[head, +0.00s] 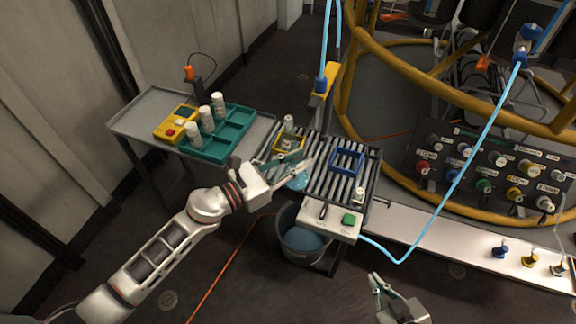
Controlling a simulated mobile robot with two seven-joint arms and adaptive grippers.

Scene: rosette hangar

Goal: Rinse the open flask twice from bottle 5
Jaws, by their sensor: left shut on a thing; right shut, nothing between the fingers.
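My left gripper (303,161) is over the slatted rack, shut on a clear, bluish vessel that looks like the flask (298,182). The fingers hide its upper part, so I cannot tell whether it touches the slats. Three white bottles (207,118) stand in a row in the teal tray (238,126) at left. Their numbers are too small to read, so I cannot tell which is bottle 5. A small pale bottle (289,123) stands at the yellow frame (280,147). My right gripper (378,281) is shut and empty at the lower right, away from the rack.
The slatted rack (325,185) carries an empty blue frame (347,161) and a small white container (361,194). A box with a green button (349,219) is at its front. A bucket (302,242) stands below. A yellow device (177,124) sits beside the tray. A blue hose (452,192) hangs at right.

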